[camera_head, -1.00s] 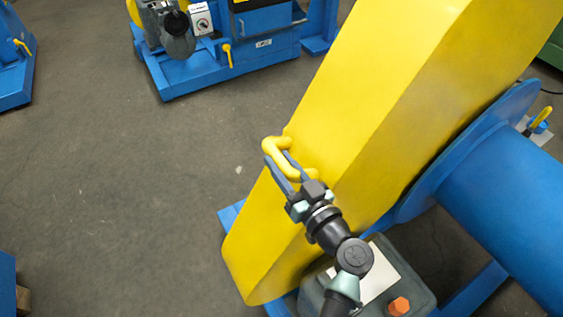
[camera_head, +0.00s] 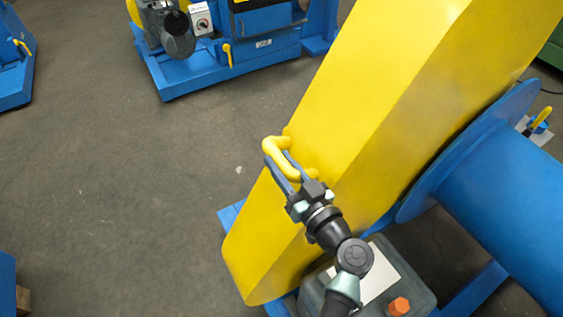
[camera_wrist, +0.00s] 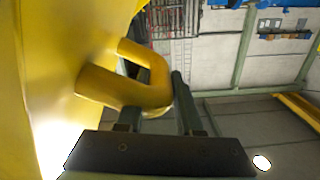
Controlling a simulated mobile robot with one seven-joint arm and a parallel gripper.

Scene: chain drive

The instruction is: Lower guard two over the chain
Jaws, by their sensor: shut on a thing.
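The yellow guard (camera_head: 365,110) is a long, tilted cover that fills the middle of the head view. It stands next to a blue drum with a round flange (camera_head: 480,145). A yellow U-shaped handle (camera_head: 276,155) sticks out from its left face. My gripper (camera_head: 280,167) is shut on this handle, with its fingers on either side of the bar. In the wrist view the handle (camera_wrist: 128,92) passes between the fingers (camera_wrist: 155,118), with the guard's yellow face (camera_wrist: 45,70) at the left. The chain is hidden; I cannot see it under the guard.
A grey box with an orange knob (camera_head: 398,306) sits beside the guard's lower end, near my arm. A blue machine (camera_head: 235,55) stands at the back left. A blue base (camera_head: 15,75) is at the far left. The grey floor (camera_head: 120,190) left of the guard is clear.

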